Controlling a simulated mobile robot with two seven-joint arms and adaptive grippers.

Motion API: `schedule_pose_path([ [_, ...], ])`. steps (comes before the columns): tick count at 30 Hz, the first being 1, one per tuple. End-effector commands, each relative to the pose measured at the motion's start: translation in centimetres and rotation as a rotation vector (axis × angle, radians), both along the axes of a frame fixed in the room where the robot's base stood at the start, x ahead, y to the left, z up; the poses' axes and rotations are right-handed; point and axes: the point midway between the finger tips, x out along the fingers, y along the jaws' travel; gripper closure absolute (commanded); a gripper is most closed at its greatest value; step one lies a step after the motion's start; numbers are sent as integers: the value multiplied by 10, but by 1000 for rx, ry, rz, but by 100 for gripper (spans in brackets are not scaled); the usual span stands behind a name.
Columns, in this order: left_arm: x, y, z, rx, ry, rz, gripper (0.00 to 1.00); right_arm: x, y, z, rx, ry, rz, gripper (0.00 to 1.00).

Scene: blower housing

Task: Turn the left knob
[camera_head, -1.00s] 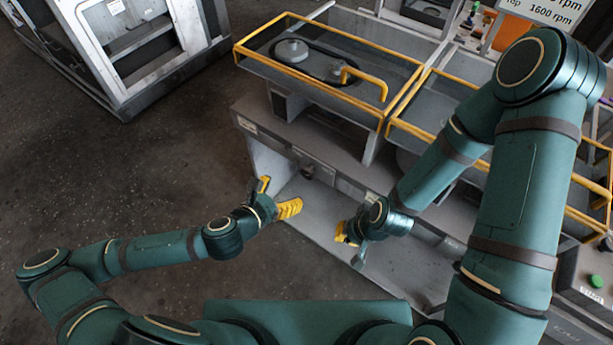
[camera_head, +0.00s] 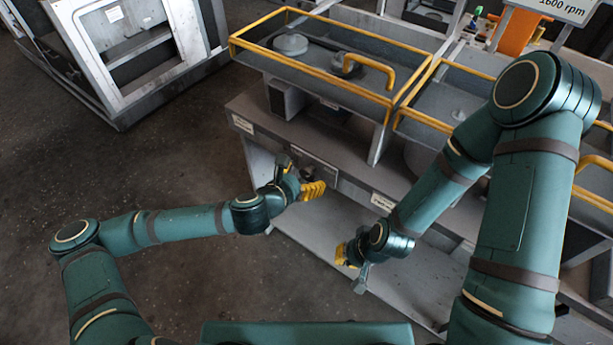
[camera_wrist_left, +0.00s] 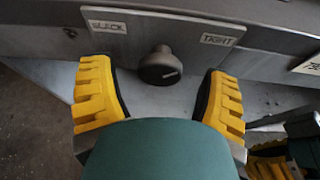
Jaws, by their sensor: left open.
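The left knob (camera_wrist_left: 160,66) is a dark round knob with a light mark on its face. It sits on a grey plate between a label that seems to read SLACK and one reading TIGHT. My left gripper (camera_wrist_left: 159,92) is open, with one yellow finger on each side of the knob and visible gaps between. In the head view my left gripper (camera_head: 299,180) is at the front panel and mostly hides the knob. My right gripper (camera_head: 352,262) hangs lower and to the right, apart from the panel; its opening is unclear.
The grey bench (camera_head: 250,110) carries yellow-edged guards (camera_head: 330,75) above the panel. A grey lower shelf (camera_head: 320,225) lies below the grippers. A grey frame cabinet (camera_head: 130,70) stands at the back left. The floor at left is clear.

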Motion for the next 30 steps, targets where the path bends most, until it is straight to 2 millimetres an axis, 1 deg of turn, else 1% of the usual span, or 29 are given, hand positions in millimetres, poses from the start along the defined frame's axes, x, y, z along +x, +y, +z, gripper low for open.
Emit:
schedule_pose_path([
  [1,4,-3,-3,0,0,0,24,0,0,-2,0,-1,0,100],
  [6,11,-7,-5,0,0,0,24,1,0,-3,0,-2,-1,100],
  [14,11,-8,-5,0,0,0,24,1,0,-3,0,-2,-1,100],
  [15,11,-8,-5,0,0,0,30,1,0,-3,0,-2,-1,100],
  [17,11,-8,-5,0,0,1,51,1,0,-3,0,-2,-1,100],
  [18,11,-8,-5,0,0,1,65,1,0,-3,0,-2,-1,100],
  [20,11,-7,-5,0,0,1,86,1,0,-3,0,-2,-1,100],
  [21,11,-7,-5,0,0,1,92,1,0,-3,0,-2,-1,100],
  [30,11,-7,-5,23,-17,0,92,0,0,0,0,-1,0,100],
])
